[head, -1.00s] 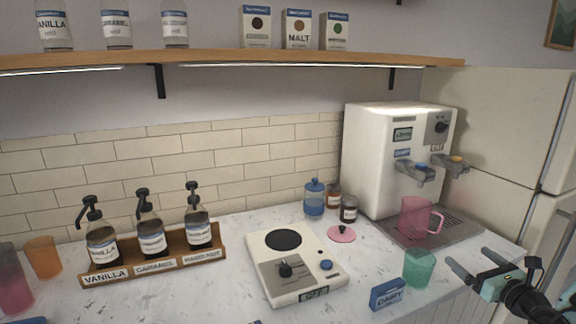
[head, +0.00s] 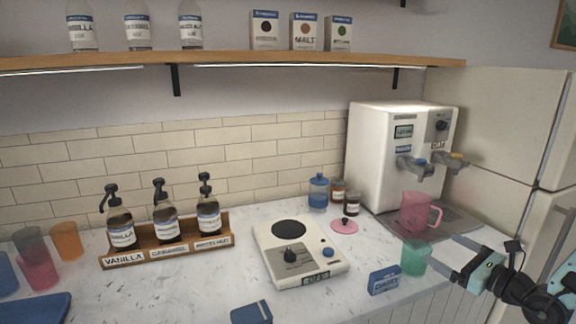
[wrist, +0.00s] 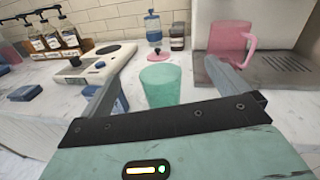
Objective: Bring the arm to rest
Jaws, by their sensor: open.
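My gripper (head: 446,259) is at the right of the head view, over the counter's front edge. Its two fingers are spread apart with nothing held. A green translucent cup (head: 414,258) stands on the counter just past the fingertips. In the wrist view the green cup (wrist: 160,85) shows upright between the two fingers (wrist: 165,85), beyond them. I cannot tell whether a fingertip touches it.
A pink pitcher (head: 414,212) stands on the tray of the white dispenser (head: 386,140). A scale (head: 301,252), a blue dairy box (head: 384,280) and a syrup rack (head: 166,255) sit on the counter. The fridge (head: 508,130) is at right.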

